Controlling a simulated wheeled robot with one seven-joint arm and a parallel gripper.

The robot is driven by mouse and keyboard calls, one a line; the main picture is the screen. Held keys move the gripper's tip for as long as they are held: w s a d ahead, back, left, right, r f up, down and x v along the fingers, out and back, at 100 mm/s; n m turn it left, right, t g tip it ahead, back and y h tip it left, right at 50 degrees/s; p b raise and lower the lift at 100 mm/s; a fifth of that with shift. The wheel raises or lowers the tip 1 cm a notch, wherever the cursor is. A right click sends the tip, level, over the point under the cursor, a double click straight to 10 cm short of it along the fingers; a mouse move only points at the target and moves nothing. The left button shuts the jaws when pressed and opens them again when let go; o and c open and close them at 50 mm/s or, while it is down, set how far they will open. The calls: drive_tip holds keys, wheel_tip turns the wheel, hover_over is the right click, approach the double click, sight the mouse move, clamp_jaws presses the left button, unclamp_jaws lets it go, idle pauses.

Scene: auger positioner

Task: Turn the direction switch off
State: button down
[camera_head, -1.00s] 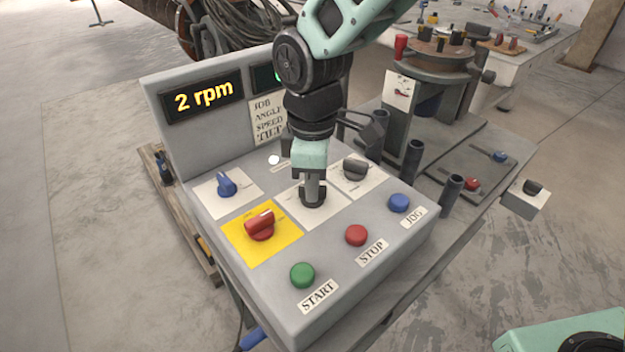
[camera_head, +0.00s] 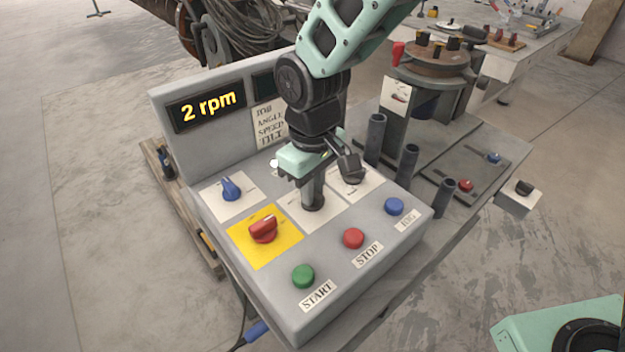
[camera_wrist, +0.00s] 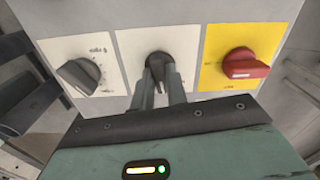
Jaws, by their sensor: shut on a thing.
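The control box has a sloped grey panel (camera_head: 365,235) with several knobs and buttons. My gripper (camera_head: 313,196) is over the middle white plate and shut on the black knob there, which I take to be the direction switch. In the wrist view my two fingers (camera_wrist: 160,82) stand on either side of this black knob (camera_wrist: 157,60). The fingers hide much of it, and the lettering on its plate (camera_wrist: 128,50) is too small to read, so its setting cannot be told.
Close by are a blue knob (camera_head: 231,188), a red knob on a yellow plate (camera_head: 263,229) and a grey knob (camera_wrist: 78,76). Green (camera_head: 303,276), red (camera_head: 353,238) and blue (camera_head: 394,206) buttons line the front. The display (camera_head: 207,106) reads 2 rpm.

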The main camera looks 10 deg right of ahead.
drive_tip(key=shift+m+p, duration=0.3)
drive_tip(key=shift+m, duration=0.5)
drive_tip(key=c, duration=1.4)
unclamp_jaws()
wheel_tip(320, 180, up, 18)
drive_tip(key=shift+f, duration=0.25)
drive_tip(key=s+d+f, duration=0.4)
drive_tip(key=s+d, duration=0.1)
drive_tip(key=s, duration=0.4)
drive_tip(key=s+d+f, duration=0.4)
drive_tip(key=s+d, duration=0.1)
drive_tip(key=s, duration=0.4)
drive_tip(key=shift+f+n+y, duration=0.3)
drive_tip(key=shift+f, duration=0.1)
